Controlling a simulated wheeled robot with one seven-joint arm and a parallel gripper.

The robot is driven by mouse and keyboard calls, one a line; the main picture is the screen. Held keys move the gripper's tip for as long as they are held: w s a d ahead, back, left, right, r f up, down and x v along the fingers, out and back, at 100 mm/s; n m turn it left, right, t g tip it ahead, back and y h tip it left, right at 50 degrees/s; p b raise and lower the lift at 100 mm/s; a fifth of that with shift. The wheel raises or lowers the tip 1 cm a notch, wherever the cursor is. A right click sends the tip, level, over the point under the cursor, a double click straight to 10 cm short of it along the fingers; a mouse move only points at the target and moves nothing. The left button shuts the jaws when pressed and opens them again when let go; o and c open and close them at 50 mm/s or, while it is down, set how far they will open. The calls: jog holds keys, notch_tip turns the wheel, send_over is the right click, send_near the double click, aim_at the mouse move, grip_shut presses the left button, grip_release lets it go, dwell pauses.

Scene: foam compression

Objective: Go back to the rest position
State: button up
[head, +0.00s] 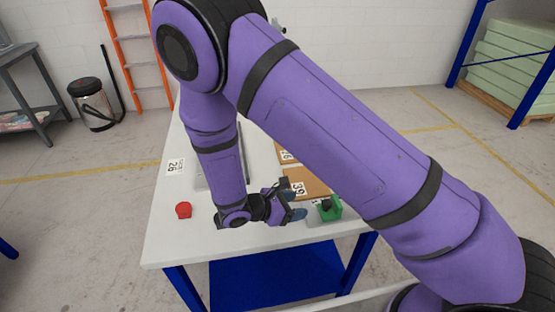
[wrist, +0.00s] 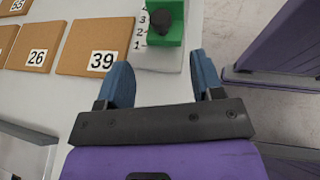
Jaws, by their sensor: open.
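My gripper (head: 293,204) is low over the front part of the white table (head: 180,245), left of a green block-like device with a dark knob (head: 330,208). In the wrist view my gripper (wrist: 162,85) has its two blue fingers apart, with nothing held between them. The green device (wrist: 163,25) lies ahead of the fingers on a pale plate (wrist: 160,58) marked with numbers. My purple arm covers much of the table in the head view.
Brown foam pads lie behind the device, one labelled 39 (wrist: 90,48) and one labelled 26 (wrist: 33,42). A red object (head: 183,210) sits at the table's left. A shelf rack (head: 470,40), a ladder (head: 140,50) and a bin (head: 92,103) stand beyond the table.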

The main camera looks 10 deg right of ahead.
jog(key=s+d+r+m+g+y, duration=0.15)
jog(key=d+r+m+y, duration=0.35)
jog(key=r, duration=0.7)
jog(key=s+d+r+m+g+y, duration=0.15)
jog(key=d+r+m, duration=0.35)
jog(key=r, duration=0.7)
jog(key=s+d+r+m+t+y, duration=0.2)
jog(key=s+r+m, duration=0.3)
jog(key=s+r, duration=0.3)
jog(key=s+d+r+m+t+y, duration=0.3)
jog(key=s+r+m+y, duration=0.1)
jog(key=s+r, duration=0.3)
jog(key=shift+s+d+r+m+y, duration=0.25)
jog(key=shift+s+r+m+y, duration=0.1)
jog(key=shift+r+m, duration=0.45)
